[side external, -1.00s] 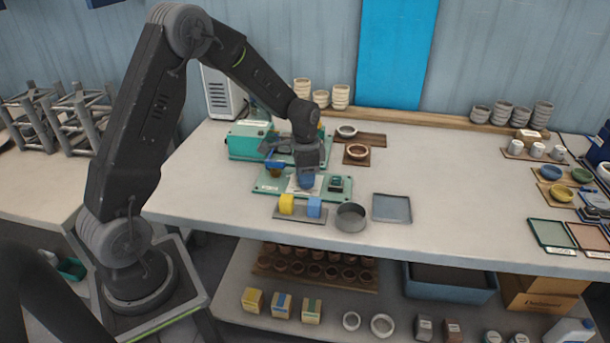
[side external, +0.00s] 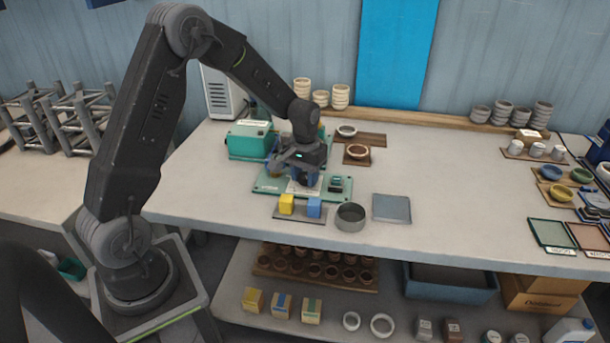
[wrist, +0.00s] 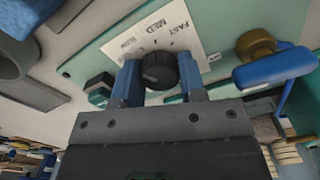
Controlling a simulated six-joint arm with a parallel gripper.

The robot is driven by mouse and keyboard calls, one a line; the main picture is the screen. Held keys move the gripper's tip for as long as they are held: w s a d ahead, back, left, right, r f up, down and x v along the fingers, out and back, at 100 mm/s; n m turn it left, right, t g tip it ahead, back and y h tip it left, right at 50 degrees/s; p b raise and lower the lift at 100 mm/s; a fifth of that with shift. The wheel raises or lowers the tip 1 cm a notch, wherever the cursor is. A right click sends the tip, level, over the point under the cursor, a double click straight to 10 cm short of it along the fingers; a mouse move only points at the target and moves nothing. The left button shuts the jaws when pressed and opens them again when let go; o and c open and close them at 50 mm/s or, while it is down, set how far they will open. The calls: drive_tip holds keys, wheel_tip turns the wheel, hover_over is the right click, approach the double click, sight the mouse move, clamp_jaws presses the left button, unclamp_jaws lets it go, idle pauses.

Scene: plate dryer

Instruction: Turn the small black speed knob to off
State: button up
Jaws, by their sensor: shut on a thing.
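The small black speed knob (wrist: 160,70) sits on a white dial label (wrist: 150,38) marked FAST, MED and SLOW in the wrist view. My gripper (wrist: 160,84) has its two blue fingers on either side of the knob, shut on it. The knob is mounted on the green base plate (wrist: 88,52); the plate also shows in the side view (side external: 268,186). I cannot make out the knob's pointer setting.
A blue lever with a brass-coloured round cap (wrist: 256,46) is close to the right of my gripper in the wrist view. A yellow block (side external: 286,204), a blue block (side external: 314,207), a round dark dish (side external: 351,216) and a grey tray (side external: 392,208) stand near the plate.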

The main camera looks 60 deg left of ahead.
sight(305, 175)
drive_tip(key=n, duration=0.5)
drive_tip(key=shift+n, duration=0.3)
idle(0.4)
drive_tip(key=o, duration=0.9)
wheel_tip(305, 175, up, 14)
drive_tip(key=shift+f, duration=0.1)
